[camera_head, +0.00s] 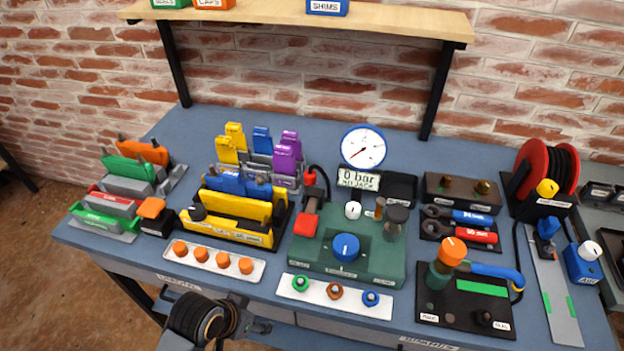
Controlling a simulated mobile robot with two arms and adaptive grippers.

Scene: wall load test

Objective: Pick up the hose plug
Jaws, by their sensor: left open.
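I cannot tell for sure which part is the hose plug. A black hose curves down near the gauge to a red-topped fitting (309,179), with a red block (306,226) below it on the green jack panel (392,262). At the right, a blue connector (547,229) stands near the red hose reel (532,160), beside a blue air box (582,264) with a white knob. My left gripper (240,329) is at the lower left, low at the bench's front edge, open and apart from all these parts. My right gripper is not in view.
The blue bench (200,125) is crowded with fixtures. A white strip with orange knobs (212,262) and one with coloured rings (335,303) line the front. A dial gauge (363,147) stands at the back under a wooden shelf (400,22). The bench is bare at back left.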

